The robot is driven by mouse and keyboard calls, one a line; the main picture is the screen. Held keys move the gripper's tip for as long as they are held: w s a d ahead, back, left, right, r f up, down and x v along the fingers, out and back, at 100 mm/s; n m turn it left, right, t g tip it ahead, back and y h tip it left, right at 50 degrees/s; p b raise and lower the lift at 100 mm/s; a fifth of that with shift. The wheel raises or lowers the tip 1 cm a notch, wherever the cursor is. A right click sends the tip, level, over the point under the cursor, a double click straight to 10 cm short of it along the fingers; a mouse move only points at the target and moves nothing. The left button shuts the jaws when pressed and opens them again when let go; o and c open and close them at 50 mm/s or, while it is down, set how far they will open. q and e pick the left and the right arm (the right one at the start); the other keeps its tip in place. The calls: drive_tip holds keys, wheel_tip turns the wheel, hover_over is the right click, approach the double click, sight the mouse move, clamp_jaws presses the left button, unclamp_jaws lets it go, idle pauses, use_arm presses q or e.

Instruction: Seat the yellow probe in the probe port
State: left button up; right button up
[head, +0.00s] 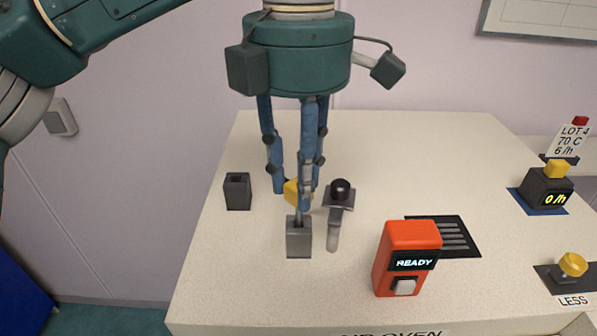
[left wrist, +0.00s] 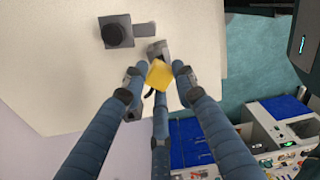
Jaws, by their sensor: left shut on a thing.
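The yellow probe (head: 291,192) is held upright between the blue fingers of my left gripper (head: 294,197), which is shut on its yellow head. A thin grey shaft runs down from it to the top of a grey block (head: 299,239). I cannot tell whether the tip is inside the block or just above it. A second grey block (head: 237,191) with a dark opening stands to the left. Which block is the probe port is not marked. In the left wrist view the yellow head (left wrist: 161,74) sits between the fingertips, with a grey block (left wrist: 159,48) beyond it.
A black-topped grey fixture with a lever (head: 340,190) stands close right of the fingers. An orange READY box (head: 408,240), a slotted dark plate (head: 457,238) and yellow-knobbed controls (head: 572,264) lie further right. The pale bench top (head: 420,150) is clear behind.

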use_arm(q)
drive_tip(key=shift+f+b, duration=1.65)
drive_tip(key=shift+f, duration=0.65)
drive_tip(key=o, duration=1.2)
drive_tip(key=shift+r, duration=0.1)
drive_tip(key=shift+o, duration=0.2)
wheel_tip(320, 180, up, 5)
drive_tip(key=p, duration=0.4)
drive_tip(key=shift+r, duration=0.1)
